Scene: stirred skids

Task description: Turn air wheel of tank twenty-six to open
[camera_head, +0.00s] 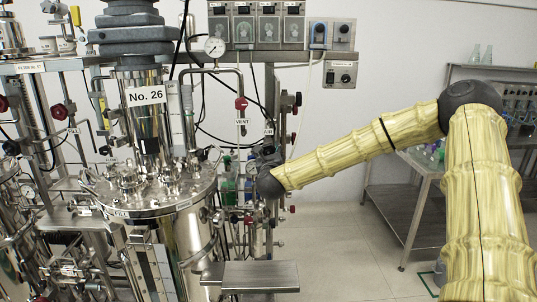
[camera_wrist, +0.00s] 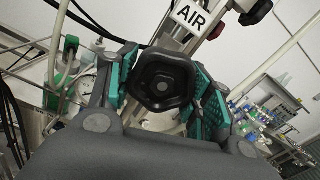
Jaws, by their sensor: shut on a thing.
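Tank twenty-six (camera_head: 185,235) is a shiny steel vessel at the left in the head view, with a "No. 26" label (camera_head: 146,96) on its column. In the wrist view a black, lobed air wheel (camera_wrist: 161,80) sits between the teal-padded fingers of my gripper (camera_wrist: 165,88). The "AIR" label (camera_wrist: 191,13) is just above it. My gripper is shut on the wheel, with pads on its left and right sides. In the head view my arm reaches to the piping right of the tank; the wheel and fingers are hard to make out there.
A red "VENT" valve handle (camera_head: 241,103) and a pressure gauge (camera_head: 214,47) are on pipes near the tank. A control panel (camera_head: 270,25) hangs above. A steel step (camera_head: 250,276) is low in front. A metal table (camera_head: 412,205) stands at right; floor between is clear.

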